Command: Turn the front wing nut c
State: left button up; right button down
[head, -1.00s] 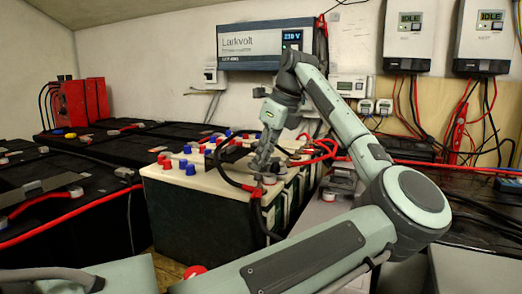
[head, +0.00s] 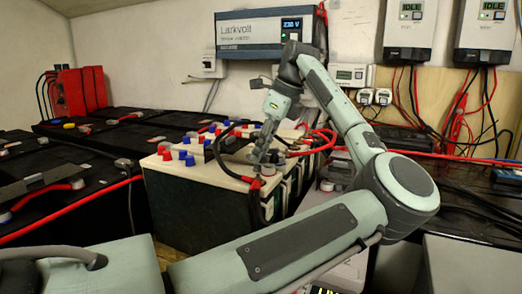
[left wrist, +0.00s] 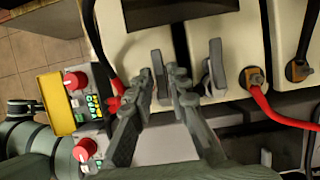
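The front wing nut c is hard to single out. Grey upright wing-like plates (left wrist: 215,62) stand by the pale battery top in the left wrist view, one near my fingertips and one to the right. My left gripper (left wrist: 163,76) reaches to them with its two fingers a small gap apart. I cannot tell whether a finger touches a plate. In the head view the left gripper (head: 263,154) points down over the front right part of the cream-topped battery (head: 200,176). The wing nut is hidden or too small there. My right gripper is not in view.
Red cable (left wrist: 275,118) and bolted lugs (left wrist: 253,78) lie right of the fingers. A box with red knobs (left wrist: 92,108) and a yellow part stands left. Black batteries (head: 75,185) fill the left of the head view. A Larkvolt unit (head: 250,36) hangs behind.

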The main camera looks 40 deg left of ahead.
pick_arm(q)
jog(key=shift+o, duration=1)
jog(key=v, duration=1.2)
jog(key=shift+a, duration=0.1)
